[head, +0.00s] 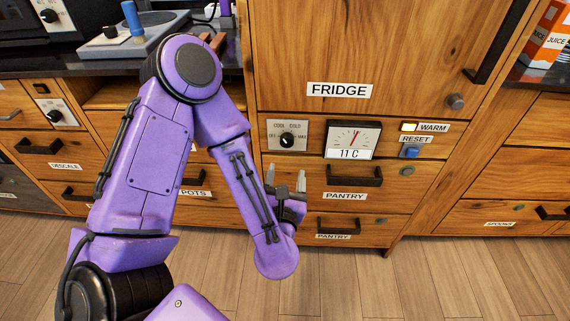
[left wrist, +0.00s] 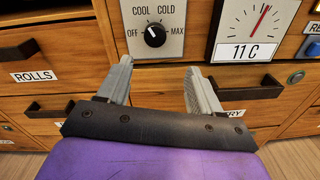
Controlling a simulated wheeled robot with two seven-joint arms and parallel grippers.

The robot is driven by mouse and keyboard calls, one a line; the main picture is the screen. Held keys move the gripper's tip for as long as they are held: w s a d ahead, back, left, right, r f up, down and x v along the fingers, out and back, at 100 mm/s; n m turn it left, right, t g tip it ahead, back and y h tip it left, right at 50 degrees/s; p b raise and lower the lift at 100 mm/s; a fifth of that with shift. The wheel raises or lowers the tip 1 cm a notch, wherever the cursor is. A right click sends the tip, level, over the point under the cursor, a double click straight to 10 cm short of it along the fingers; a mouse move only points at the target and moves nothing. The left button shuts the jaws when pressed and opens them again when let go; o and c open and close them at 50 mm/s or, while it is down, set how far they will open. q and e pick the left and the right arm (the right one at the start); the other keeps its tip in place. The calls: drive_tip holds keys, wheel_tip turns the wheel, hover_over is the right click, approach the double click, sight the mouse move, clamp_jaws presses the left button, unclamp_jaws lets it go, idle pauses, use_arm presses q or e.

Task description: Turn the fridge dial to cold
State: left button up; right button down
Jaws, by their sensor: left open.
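The fridge dial (head: 287,140) is a black knob on a pale plate marked OFF, COOL, COLD and MAX, below the FRIDGE label (head: 339,90). In the left wrist view the dial (left wrist: 155,36) has its white pointer aimed up and left, near COOL. My left gripper (head: 286,179) is open and empty, below the dial and apart from it. Its two grey fingers (left wrist: 160,84) show in the left wrist view, with the dial beyond and above the gap between them. The gauge (head: 352,140) right of the dial reads 11 C. My right gripper is not in view.
A WARM indicator (head: 408,127) and a blue RESET button (head: 411,152) sit right of the gauge. PANTRY drawers with a black handle (head: 354,176) are below. A second dial (head: 57,116) is at far left. Wooden floor lies in front.

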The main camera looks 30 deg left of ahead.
sight(287, 143)
use_arm(q)
drive_tip(key=w+a, duration=0.1)
drive_tip(key=w, duration=0.1)
drive_tip(key=w+a+n, duration=0.1)
drive_tip(key=w+a, duration=0.1)
drive_tip(key=w, duration=0.1)
drive_tip(key=w+a+n+y, duration=0.1)
drive_tip(key=w+a, duration=0.1)
drive_tip(key=shift+w+a+r+p, duration=0.15)
drive_tip(key=shift+w+r+p, duration=0.2)
drive_tip(key=shift+w+r, duration=0.05)
drive_tip(key=shift+w+a, duration=0.25)
drive_tip(key=shift+w, duration=0.35)
drive_tip(key=c, duration=1.1)
